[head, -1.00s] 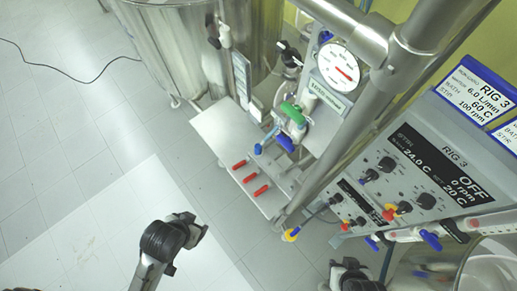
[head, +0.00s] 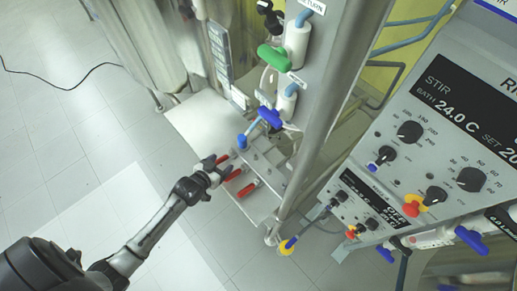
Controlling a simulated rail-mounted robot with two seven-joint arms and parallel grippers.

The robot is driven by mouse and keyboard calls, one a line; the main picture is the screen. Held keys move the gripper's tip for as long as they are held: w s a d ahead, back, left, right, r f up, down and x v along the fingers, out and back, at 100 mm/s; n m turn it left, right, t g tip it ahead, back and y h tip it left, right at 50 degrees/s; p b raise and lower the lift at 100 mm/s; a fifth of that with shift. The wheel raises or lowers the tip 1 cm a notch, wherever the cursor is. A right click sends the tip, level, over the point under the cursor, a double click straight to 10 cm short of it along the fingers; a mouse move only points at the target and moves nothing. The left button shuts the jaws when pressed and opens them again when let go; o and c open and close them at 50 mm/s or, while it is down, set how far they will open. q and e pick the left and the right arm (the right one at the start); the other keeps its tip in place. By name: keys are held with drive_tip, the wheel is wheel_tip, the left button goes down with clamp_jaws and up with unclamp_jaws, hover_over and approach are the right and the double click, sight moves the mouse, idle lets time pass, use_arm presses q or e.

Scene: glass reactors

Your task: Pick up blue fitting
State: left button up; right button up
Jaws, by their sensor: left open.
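A small blue fitting (head: 242,141) stands at the back of the low metal shelf, beside the rig's upright panel. A blue hose or stem runs from it up to the right. My left gripper (head: 217,169) reaches in from the lower left and is open. It is just left of and in front of the blue fitting in the picture, over the red handles, and apart from the fitting. Whether it touches a red handle cannot be told. My right gripper is not in view.
Red handles (head: 247,189) lie in a row on the metal shelf (head: 196,125). A dark blue valve handle (head: 270,117) and a green one (head: 274,57) are close above. A steel post (head: 318,125) and control box (head: 440,130) stand to the right.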

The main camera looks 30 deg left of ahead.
use_arm(q)
drive_tip(key=shift+w+a+f+t, duration=0.2)
drive_tip(key=shift+w+f+t, duration=0.1)
drive_tip(key=shift+w+f, duration=0.35)
approach(241, 138)
drive_tip(key=w+f, duration=0.4)
drive_tip(key=shift+b, duration=0.35)
drive_tip(key=shift+w+d, duration=0.1)
drive_tip(key=shift+w, duration=2.6)
drive_tip(key=shift+w+f, duration=0.25)
drive_tip(key=shift+w, duration=0.05)
drive_tip(key=shift+c, duration=0.2)
drive_tip(key=c, duration=1.1)
drive_tip(key=shift+r, duration=0.1)
